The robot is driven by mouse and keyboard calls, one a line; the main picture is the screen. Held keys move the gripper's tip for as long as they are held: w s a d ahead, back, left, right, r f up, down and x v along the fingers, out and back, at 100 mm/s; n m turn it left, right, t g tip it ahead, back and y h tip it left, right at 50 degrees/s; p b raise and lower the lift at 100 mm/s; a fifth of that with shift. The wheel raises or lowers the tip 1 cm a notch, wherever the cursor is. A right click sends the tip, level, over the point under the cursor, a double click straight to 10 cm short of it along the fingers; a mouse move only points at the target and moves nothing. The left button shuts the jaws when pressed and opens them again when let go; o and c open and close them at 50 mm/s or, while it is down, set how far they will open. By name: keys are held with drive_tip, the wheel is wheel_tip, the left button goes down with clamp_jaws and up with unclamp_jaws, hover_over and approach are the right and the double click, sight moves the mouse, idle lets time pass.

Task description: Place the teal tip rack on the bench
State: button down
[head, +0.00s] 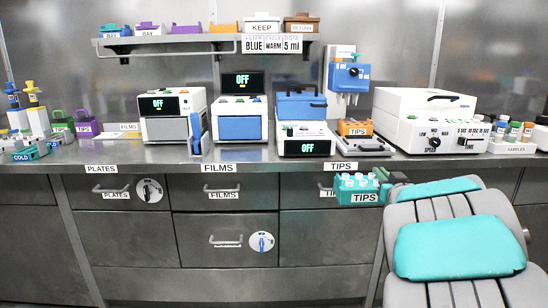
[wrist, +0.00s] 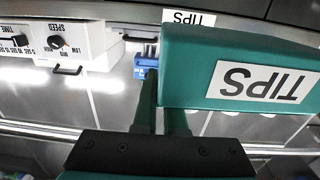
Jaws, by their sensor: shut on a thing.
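The teal tip rack (head: 346,197) has several pale tips on top and a TIPS label on its front. In the head view it is upright in front of the bench's drawer fronts, just below the level of the benchtop edge. My gripper (head: 382,180) is shut on its right side. In the wrist view the rack (wrist: 190,62) fills the upper right with its label upside down, and my dark green fingers reach it. The steel bench (head: 255,158) runs behind, with a TIPS label on its edge above the rack. The rack's underside is hidden.
Beyond that edge label stand an orange tip rack (head: 354,128), a grey flat tray (head: 364,146) and a blue pipette station (head: 347,77). White OFF devices (head: 305,139) are to the left, a white centrifuge-like machine (head: 425,118) to the right. The front bench strip is narrow but clear.

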drive_tip(key=w+a+f, duration=0.3)
drive_tip(key=a+f, duration=0.2)
drive_tip(key=a, duration=0.2)
drive_tip(key=w+a+f, duration=0.4)
drive_tip(key=a+f, duration=0.1)
drive_tip(key=a, duration=0.2)
drive_tip(key=shift+a+f, duration=0.15)
drive_tip(key=shift+f, duration=0.15)
